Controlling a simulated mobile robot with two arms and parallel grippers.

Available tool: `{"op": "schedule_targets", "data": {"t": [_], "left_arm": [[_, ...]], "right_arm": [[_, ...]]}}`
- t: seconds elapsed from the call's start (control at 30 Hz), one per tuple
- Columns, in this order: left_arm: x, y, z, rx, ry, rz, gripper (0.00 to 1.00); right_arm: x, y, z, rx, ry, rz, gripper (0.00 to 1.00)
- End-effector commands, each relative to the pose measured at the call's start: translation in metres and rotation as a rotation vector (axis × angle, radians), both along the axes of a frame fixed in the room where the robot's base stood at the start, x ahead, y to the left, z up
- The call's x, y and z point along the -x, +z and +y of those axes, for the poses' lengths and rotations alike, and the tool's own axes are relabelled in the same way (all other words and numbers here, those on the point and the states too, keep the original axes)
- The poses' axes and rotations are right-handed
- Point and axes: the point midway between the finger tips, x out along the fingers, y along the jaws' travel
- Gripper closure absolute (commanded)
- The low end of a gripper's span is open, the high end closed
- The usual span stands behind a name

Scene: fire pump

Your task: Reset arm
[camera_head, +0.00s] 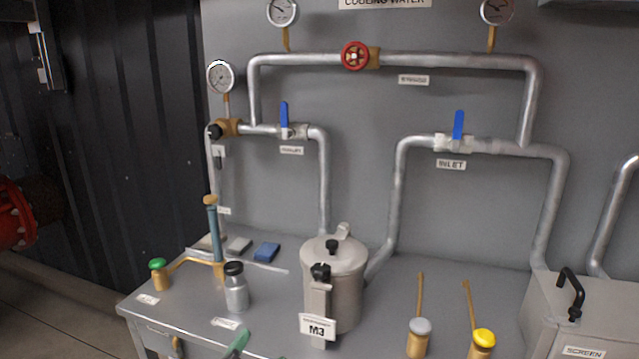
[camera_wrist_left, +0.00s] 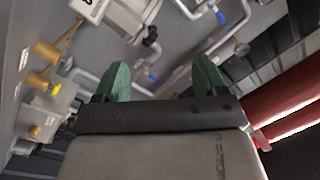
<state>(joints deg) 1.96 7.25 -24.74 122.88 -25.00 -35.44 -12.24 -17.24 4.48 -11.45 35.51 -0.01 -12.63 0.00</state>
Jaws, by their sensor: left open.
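My left gripper (camera_wrist_left: 162,78) shows in the left wrist view with its two green fingers spread apart and nothing between them. In the head view a green tip (camera_head: 237,344) at the bottom edge looks like one of its fingers; the rest is out of frame. It is in front of the bench (camera_head: 185,305), left of the grey strainer pot labelled M3 (camera_head: 345,265). I cannot tell the exact gap to the bench. My right gripper is in neither view.
Grey pipes with blue-handled valves (camera_head: 458,125), a red handwheel (camera_head: 355,56) and gauges (camera_head: 220,77) line the back panel. A grey bottle (camera_head: 236,290), a green-topped fitting (camera_head: 158,272) and a yellow-topped one (camera_head: 483,340) stand on the bench. A screen box (camera_head: 570,310) is at right.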

Motion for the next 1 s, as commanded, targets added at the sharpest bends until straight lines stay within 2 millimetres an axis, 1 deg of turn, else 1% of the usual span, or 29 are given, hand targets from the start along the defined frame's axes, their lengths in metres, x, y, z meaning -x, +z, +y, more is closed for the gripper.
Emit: {"op": "schedule_targets", "data": {"t": [0.03,0.07,0.1,0.17,0.2,0.23,0.3,0.43,0.53,0.7,0.73,0.8,0.87,1.0], "left_arm": [[0.018,-0.033,0.02,0.062,0.059,0.16,0.29],[0.029,-0.05,0.03,0.096,0.092,0.25,0.29],[0.045,-0.071,0.043,0.138,0.133,0.364,0.29],[0.07,-0.097,0.058,0.19,0.19,0.516,0.29],[0.086,-0.111,0.066,0.217,0.222,0.605,0.29],[0.098,-0.121,0.071,0.235,0.244,0.666,0.29],[0.124,-0.137,0.081,0.269,0.29,0.787,0.29],[0.167,-0.159,0.093,0.313,0.359,0.976,0.29],[0.199,-0.17,0.1,0.337,0.405,1.101,0.29],[0.248,-0.179,0.11,0.366,0.476,1.289,0.29],[0.252,-0.183,0.11,0.369,0.483,1.309,0.29],[0.243,-0.201,0.109,0.364,0.481,1.309,0.29],[0.24,-0.214,0.108,0.362,0.481,1.313,0.29],[0.233,-0.249,0.107,0.356,0.482,1.326,0.29]], "right_arm": [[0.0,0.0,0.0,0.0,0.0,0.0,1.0],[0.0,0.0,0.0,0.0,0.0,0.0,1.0],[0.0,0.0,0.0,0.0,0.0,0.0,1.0],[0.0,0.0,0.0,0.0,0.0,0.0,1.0],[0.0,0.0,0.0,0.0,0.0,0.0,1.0],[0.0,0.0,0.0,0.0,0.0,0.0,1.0],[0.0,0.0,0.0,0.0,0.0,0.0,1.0],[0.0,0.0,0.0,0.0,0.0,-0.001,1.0],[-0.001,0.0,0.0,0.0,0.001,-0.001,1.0],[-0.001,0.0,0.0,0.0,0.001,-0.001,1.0],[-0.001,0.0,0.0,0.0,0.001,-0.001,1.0],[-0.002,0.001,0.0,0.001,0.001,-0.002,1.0],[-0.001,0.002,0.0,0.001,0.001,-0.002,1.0],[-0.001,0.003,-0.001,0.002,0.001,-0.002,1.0]]}}
